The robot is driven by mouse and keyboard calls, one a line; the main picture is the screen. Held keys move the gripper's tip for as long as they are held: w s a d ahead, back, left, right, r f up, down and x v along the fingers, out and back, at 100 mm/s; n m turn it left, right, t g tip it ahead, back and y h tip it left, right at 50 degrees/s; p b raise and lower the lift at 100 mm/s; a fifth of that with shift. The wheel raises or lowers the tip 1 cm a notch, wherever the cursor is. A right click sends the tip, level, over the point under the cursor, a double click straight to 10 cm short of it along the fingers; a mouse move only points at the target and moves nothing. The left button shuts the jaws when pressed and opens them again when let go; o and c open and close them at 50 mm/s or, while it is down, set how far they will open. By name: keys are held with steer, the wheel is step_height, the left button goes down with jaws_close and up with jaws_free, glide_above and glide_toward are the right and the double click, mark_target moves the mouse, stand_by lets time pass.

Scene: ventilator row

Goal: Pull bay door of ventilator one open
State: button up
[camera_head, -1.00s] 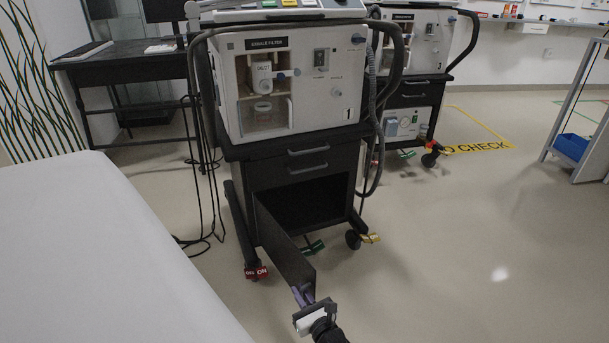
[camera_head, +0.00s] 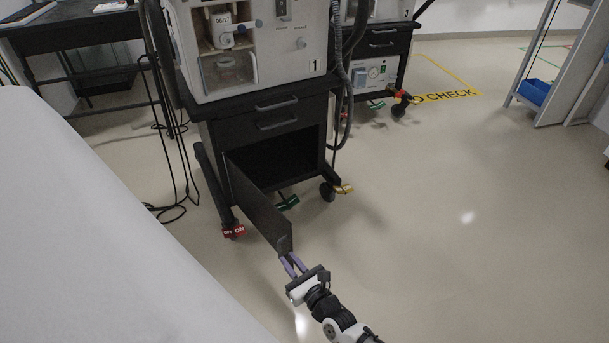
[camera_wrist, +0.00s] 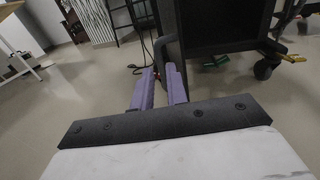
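Ventilator one (camera_head: 262,75) is a pale unit marked 1 on a black cart. The cart's bay door (camera_head: 256,205), a dark panel hinged at the left, stands swung wide out toward me in the head view. The dark bay (camera_head: 290,160) behind it is exposed. My gripper (camera_head: 288,256) is at the door's free edge, low down. Its two purple fingers are parted, with a narrow gap between them. In the wrist view the door's edge (camera_wrist: 168,25) rises just beyond the fingertips (camera_wrist: 160,70).
A white bed-like surface (camera_head: 90,240) fills the left side. Cables (camera_head: 172,150) hang left of the cart. A second ventilator cart (camera_head: 378,60) stands behind to the right. Red (camera_head: 234,231) and yellow (camera_head: 343,189) caster tabs show at the cart's feet. The floor to the right is clear.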

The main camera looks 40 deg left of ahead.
steer(key=v, duration=0.7)
steer(key=shift+d, duration=0.25)
